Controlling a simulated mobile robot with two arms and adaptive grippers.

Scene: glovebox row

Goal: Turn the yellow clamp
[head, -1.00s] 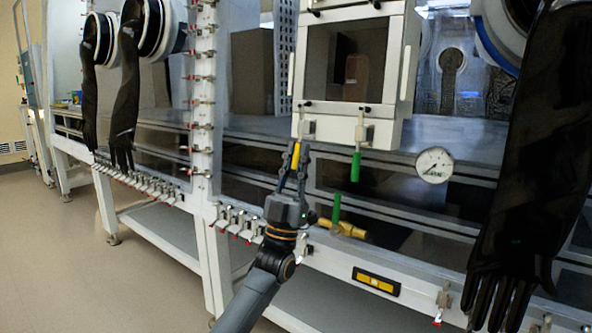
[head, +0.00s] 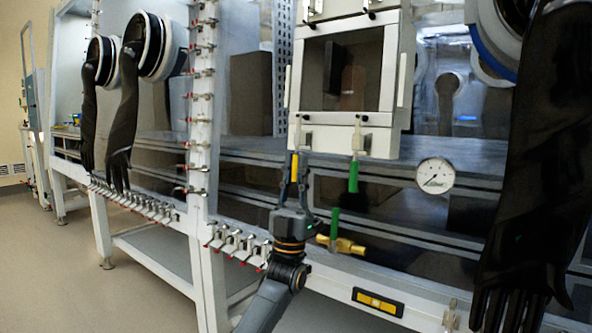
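The yellow clamp (head: 294,169) is a short upright yellow handle below the left of the white antechamber door. My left gripper (head: 295,176) comes up from below, with one dark finger on each side of the yellow handle. I cannot tell whether the fingers press on it or leave a small gap. The handle's lower end and part of its mount are hidden by the gripper. My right gripper is not in view.
A green-handled clamp (head: 353,177) hangs just right of the yellow one. A black glove (head: 530,170) hangs at the right.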

